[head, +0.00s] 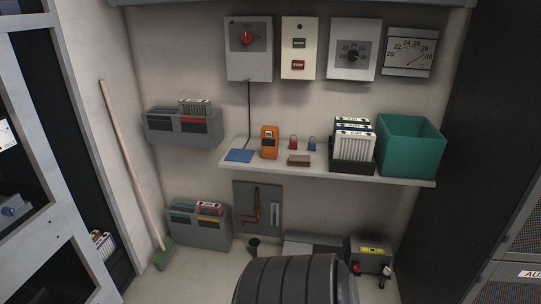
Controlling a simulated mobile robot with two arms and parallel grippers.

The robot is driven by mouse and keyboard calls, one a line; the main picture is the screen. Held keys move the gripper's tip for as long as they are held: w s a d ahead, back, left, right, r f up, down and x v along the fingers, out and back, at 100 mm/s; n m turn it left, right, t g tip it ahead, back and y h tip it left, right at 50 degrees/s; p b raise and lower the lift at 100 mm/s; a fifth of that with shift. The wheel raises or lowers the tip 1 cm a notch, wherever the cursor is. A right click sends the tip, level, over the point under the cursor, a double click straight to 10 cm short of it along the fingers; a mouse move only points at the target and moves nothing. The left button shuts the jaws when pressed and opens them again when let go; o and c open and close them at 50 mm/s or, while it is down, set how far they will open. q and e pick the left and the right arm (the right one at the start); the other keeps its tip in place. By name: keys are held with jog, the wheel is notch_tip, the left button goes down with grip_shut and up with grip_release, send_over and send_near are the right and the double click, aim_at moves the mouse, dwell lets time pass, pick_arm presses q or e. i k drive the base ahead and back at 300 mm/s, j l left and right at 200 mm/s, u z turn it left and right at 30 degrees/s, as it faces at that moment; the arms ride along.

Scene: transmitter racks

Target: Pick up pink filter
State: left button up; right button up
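No filter shows as plainly pink. A pleated filter with a reddish-pink edge (209,207) sits in the lower grey wall bin (203,233); its colour is hard to tell at this size. A pale pleated filter (196,107) stands in the upper grey wall bin (180,128), above a red label. Several white pleated filters (354,143) stand upright in a black holder (351,166) on the shelf; their top edges show dark and green marks. More filters (103,244) stand in the left rack, partly hidden. Neither of my grippers is in view.
The white shelf (326,173) also bears a teal bin (410,150), an orange meter (270,142), red and blue padlocks, a brown block (299,160) and a blue pad (239,155). A broom (131,170) leans left. Grey boxes (371,254) stand on the floor below.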

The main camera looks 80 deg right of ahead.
aim_at(202, 208)
jog(key=z, duration=2)
jog(key=i, duration=0.2)
